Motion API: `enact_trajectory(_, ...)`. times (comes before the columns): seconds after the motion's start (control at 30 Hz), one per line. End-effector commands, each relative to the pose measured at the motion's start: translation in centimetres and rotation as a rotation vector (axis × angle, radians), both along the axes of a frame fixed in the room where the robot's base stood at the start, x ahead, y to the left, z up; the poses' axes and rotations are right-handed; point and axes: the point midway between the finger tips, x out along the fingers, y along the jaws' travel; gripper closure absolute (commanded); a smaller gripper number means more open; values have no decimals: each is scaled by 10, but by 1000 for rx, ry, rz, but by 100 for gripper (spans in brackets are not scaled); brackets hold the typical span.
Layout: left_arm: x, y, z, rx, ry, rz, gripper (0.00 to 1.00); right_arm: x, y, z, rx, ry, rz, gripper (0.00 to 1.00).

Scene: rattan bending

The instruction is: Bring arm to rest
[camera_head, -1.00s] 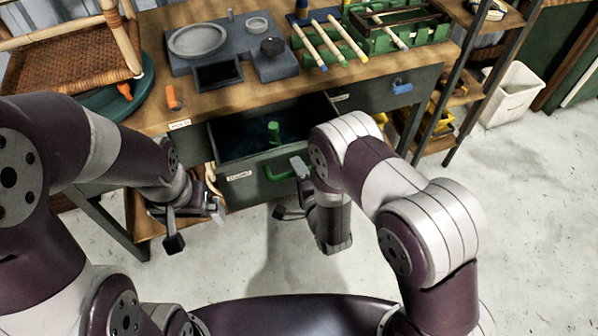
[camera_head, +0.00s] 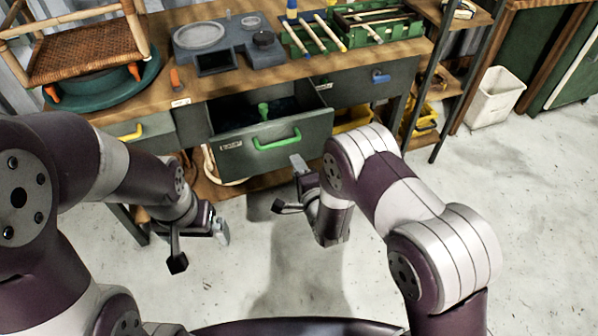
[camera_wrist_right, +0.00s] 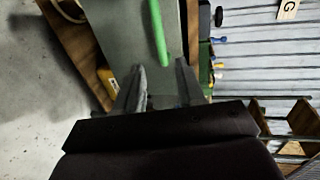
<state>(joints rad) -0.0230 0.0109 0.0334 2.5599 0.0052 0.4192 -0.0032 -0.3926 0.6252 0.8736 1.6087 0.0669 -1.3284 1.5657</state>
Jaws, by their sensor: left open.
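My left gripper (camera_head: 200,246) is open and empty, low in front of the bench at left in the head view. My right gripper (camera_head: 291,185) is open and empty in front of the drawer. Its two fingers show apart in the right wrist view (camera_wrist_right: 160,88), with nothing between them. The grey-green drawer (camera_head: 310,136) is pulled out of the bench, and a green object (camera_head: 263,109) stands inside. Its green handle (camera_head: 277,142) lies just beyond the right fingers, apart from them. The handle also shows in the right wrist view (camera_wrist_right: 158,30).
The wooden workbench (camera_head: 185,85) holds a rattan chair (camera_head: 85,55) on a green turntable, a grey fixture (camera_head: 225,50) and a green rack with sticks (camera_head: 375,22). A shelf (camera_head: 440,90) and a white bin (camera_head: 495,97) stand at right. The floor ahead is clear.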

Motion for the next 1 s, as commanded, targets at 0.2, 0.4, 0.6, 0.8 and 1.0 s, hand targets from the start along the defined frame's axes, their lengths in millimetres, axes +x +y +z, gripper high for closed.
enact_trajectory(0.2,0,0,0,0,0,0,0,0,0,0,0,0,0,62)
enact_trajectory(0.4,0,0,0,0,0,0,0,-2,-1,-7,-90,8,19,62)
enact_trajectory(0.6,0,0,0,0,0,0,0,-82,-36,-79,-836,435,412,62)
enact_trajectory(0.8,0,0,0,0,0,0,0,-185,-109,-6,-1204,728,991,62)
enact_trajectory(1.0,0,0,0,0,0,0,0,-241,-164,92,-1226,759,1053,62)
